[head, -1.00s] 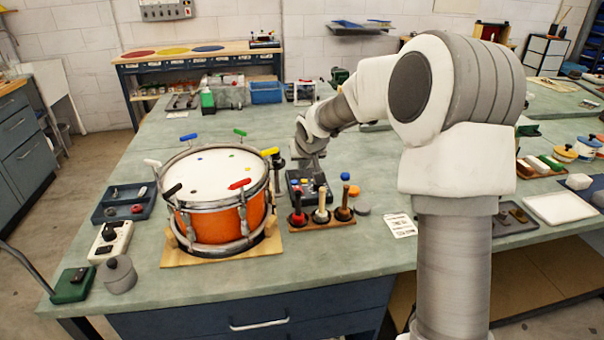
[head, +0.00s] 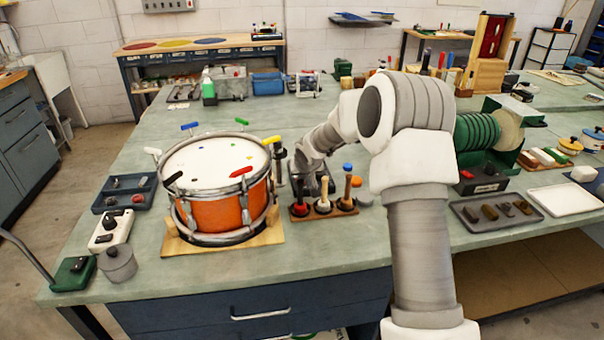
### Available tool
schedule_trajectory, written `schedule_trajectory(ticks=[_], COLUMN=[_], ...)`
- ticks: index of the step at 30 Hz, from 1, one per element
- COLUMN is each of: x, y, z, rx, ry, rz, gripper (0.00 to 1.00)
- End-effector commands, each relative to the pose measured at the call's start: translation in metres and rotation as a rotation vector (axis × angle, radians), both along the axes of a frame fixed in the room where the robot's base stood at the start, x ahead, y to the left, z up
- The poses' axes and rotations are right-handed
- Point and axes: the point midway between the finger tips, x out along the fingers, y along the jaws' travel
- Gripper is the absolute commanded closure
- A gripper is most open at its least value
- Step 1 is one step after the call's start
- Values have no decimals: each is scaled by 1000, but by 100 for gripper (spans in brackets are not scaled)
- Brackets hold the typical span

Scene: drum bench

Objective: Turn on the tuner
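I cannot tell for sure which device is the tuner. A dark box (head: 296,183) that stands behind the mallet rack (head: 323,209) is mostly covered by my gripper. My gripper (head: 318,190) points down at this box, low over it; touching or apart cannot be told. Its fingers are too small and dark to show whether they are open. A white box with a black knob (head: 110,231) stands left of the drum, far from my gripper. The orange drum (head: 222,195) sits on a wooden base, with several coloured keys around its rim.
The rack's upright handles stand just in front of my gripper. A green spool machine (head: 480,135) and a grey tray (head: 493,212) are at the right.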

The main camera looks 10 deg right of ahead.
Motion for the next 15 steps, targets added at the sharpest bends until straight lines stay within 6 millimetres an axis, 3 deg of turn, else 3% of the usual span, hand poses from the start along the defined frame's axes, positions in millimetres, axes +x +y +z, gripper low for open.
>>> schedule_trajectory(ticks=[6,11,15], x=[0,-3,-3], y=[0,0,0], z=[-1,-13,-8], rx=[0,1,1], ry=[0,1,2], rz=[0,0,0], gripper=[100,100,100])
